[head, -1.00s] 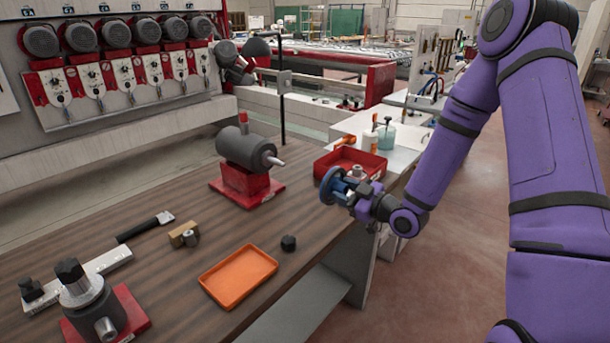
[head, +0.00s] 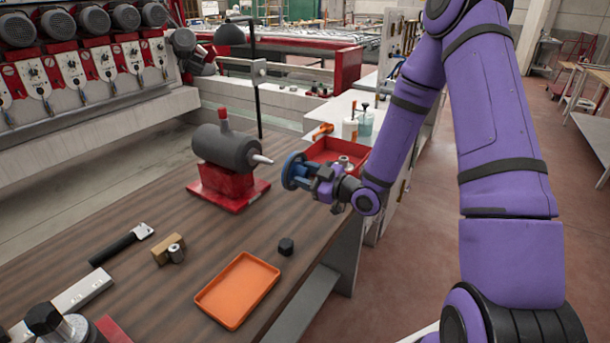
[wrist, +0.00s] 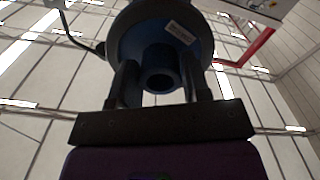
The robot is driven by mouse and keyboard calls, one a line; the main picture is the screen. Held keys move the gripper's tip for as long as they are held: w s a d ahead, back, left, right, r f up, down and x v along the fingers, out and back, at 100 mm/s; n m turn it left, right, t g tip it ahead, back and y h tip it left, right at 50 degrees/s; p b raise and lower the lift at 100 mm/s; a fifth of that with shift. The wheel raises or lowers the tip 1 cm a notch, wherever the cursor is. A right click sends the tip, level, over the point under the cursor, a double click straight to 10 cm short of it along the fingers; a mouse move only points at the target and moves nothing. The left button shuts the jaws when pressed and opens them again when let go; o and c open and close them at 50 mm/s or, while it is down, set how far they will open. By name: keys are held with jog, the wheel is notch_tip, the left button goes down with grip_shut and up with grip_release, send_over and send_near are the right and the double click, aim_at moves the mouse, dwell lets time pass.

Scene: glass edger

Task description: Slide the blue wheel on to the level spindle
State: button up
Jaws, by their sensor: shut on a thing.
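The blue wheel (head: 291,171) is a disc with a hub, held upright off the table. In the wrist view the wheel (wrist: 160,35) shows its back, a label and a hollow hub. My gripper (head: 316,177) is shut on the hub, with one finger on each side (wrist: 162,88). The level spindle (head: 262,160) is a pale tapered tip pointing right from a dark grey cylinder (head: 226,149) on a red base (head: 229,189). The wheel is just to the right of the tip in the head view, apart from it. I cannot tell how well they line up in depth.
An orange tray (head: 237,291) and a black knob (head: 286,246) lie on the wooden table (head: 190,250). A second dark spindle unit (head: 62,328) stands at the lower left. A red tray (head: 345,150) with bottles near it is behind my gripper. A thin black post (head: 256,90) rises behind the spindle.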

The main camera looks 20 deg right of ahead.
aim_at(267, 162)
jog(key=shift+x, duration=2.95)
jog(key=shift+x, duration=3.8)
jog(key=o, duration=1.3)
jog(key=shift+c, duration=0.2)
jog(key=v, duration=1.1)
jog(key=shift+w, duration=0.1)
